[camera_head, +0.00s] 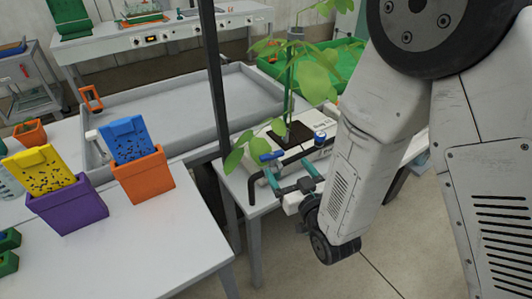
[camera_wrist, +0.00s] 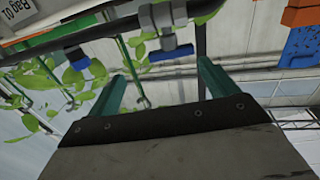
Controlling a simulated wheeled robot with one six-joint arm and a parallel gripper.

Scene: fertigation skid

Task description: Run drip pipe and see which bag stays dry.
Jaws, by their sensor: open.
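A white grow bag (camera_head: 318,152) with a leafy plant (camera_head: 290,65) lies on a bench, partly hidden behind my arm. A label reading "Bag 01" shows at the upper left of the wrist view. A dark pipe (camera_head: 253,187) runs along the bag's near side. A blue valve handle (camera_head: 271,156) is on it; in the wrist view a grey valve body with a blue handle (camera_wrist: 170,53) sits beyond my fingertips. My gripper (camera_head: 291,173) is open beside the valve, its teal fingers apart and empty. Contact cannot be told.
A purple pot (camera_head: 68,208) with a yellow card and an orange pot (camera_head: 145,178) with a blue card stand on the left table. A dark upright post (camera_head: 214,80) is left of the bag. A grey tray (camera_head: 180,112) lies behind.

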